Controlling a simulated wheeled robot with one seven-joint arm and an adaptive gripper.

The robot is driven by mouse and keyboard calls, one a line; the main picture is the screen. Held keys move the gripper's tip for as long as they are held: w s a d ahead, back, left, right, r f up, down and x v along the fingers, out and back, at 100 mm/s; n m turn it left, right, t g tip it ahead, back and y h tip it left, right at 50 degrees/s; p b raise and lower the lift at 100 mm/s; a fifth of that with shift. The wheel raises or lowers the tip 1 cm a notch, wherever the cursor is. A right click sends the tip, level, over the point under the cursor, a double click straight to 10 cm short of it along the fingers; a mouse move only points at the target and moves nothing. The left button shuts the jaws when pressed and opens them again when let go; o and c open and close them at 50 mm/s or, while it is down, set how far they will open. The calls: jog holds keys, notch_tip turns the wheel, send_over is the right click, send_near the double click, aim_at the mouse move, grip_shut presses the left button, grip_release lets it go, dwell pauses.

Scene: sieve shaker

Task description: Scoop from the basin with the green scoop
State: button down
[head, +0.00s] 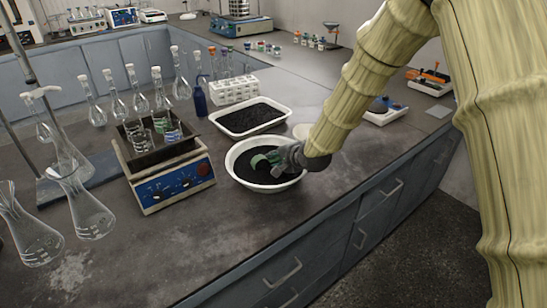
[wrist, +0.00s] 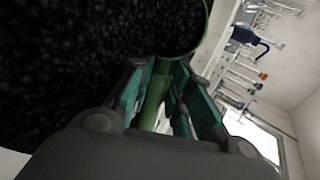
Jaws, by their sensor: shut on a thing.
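The white round basin (head: 237,176) stands on the dark bench and holds black granular material. My gripper (head: 285,158) is over the right part of the basin. The green scoop (head: 259,161) is at the basin, its head low over or in the black material; I cannot tell how deep. In the wrist view my gripper (wrist: 165,95) is shut on the scoop's green handle (wrist: 152,97), and the scoop's round rim (wrist: 205,40) shows above. Black grains fill the left of that view. Whether the scoop holds material is unclear.
A white tray (head: 215,119) of black material lies behind the basin. A hotplate-like shaker (head: 165,190) with beakers stands left of it. A white tube rack (head: 234,91) and glass flasks (head: 75,215) stand nearby. The bench in front of the basin is clear.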

jog(key=shift+s+d+r, duration=0.1)
jog(key=shift+s+d, duration=0.25)
jog(key=shift+s, duration=0.25)
jog(key=shift+s+d+r, duration=0.1)
jog(key=shift+s+d, duration=0.2)
jog(key=shift+s, duration=0.3)
jog(key=shift+r, duration=0.1)
jog(key=shift+p, duration=0.75)
jog(key=shift+s+d+r+g+h+p, duration=0.15)
jog(key=shift+g+h+p, duration=0.6)
jog(key=shift+p, duration=1.6)
jog(key=shift+s+f+g+h+p, duration=0.1)
jog(key=shift+s+g+h+p, duration=0.2)
jog(key=shift+g+p, duration=1.45)
jog(key=shift+w+g+h+p, duration=0.3)
jog(key=shift+g+h+p, duration=0.5)
jog(key=shift+p, duration=2.05)
